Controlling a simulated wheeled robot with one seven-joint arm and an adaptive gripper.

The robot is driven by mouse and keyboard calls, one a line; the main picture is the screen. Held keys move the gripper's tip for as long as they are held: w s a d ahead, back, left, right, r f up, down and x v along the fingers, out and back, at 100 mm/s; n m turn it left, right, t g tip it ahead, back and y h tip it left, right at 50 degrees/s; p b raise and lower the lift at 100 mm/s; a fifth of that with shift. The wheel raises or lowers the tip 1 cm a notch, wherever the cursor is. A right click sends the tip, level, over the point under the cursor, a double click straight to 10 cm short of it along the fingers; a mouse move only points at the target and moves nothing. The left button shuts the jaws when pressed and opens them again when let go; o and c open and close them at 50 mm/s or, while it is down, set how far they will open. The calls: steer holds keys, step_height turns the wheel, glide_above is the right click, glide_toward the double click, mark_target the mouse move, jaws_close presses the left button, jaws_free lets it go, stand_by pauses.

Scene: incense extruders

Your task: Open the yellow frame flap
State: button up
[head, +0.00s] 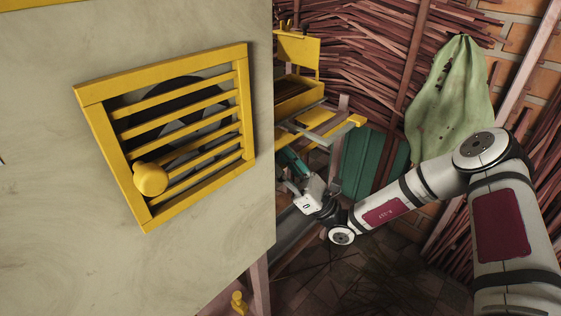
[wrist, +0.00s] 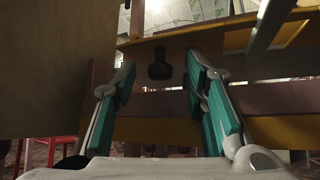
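The yellow frame flap (head: 166,135) is a slatted yellow grille on the pale panel at the left of the head view. It lies flat against the panel. A round yellow knob (head: 150,179) sticks out at its lower left, and dark round shapes show behind the slats. My gripper (head: 288,160) is to the right of the panel's edge, well apart from the flap. In the wrist view my gripper (wrist: 163,100) has its two teal-padded fingers spread wide with nothing between them. The flap is not seen in the wrist view.
The pale panel (head: 60,230) has a right edge close to my gripper. Yellow machine parts (head: 298,95) stand beyond it. A green sack (head: 448,100) and bundled brown sticks (head: 350,60) are at the back. The dark tiled floor (head: 340,280) is open at lower right.

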jaws_close()
steer(key=shift+r+p, duration=0.1)
steer(key=shift+p, duration=0.25)
steer(key=h+p, duration=0.1)
steer(key=p, duration=0.2)
steer(key=r+m+h+p, duration=0.1)
steer(key=p, duration=0.3)
steer(key=shift+s+d+r+m+t, duration=0.2)
steer(key=shift+d+m+t, duration=0.1)
steer(key=shift+t, duration=0.1)
steer(key=shift+f+h, duration=0.1)
steer(key=shift+h, duration=0.2)
jaws_free()
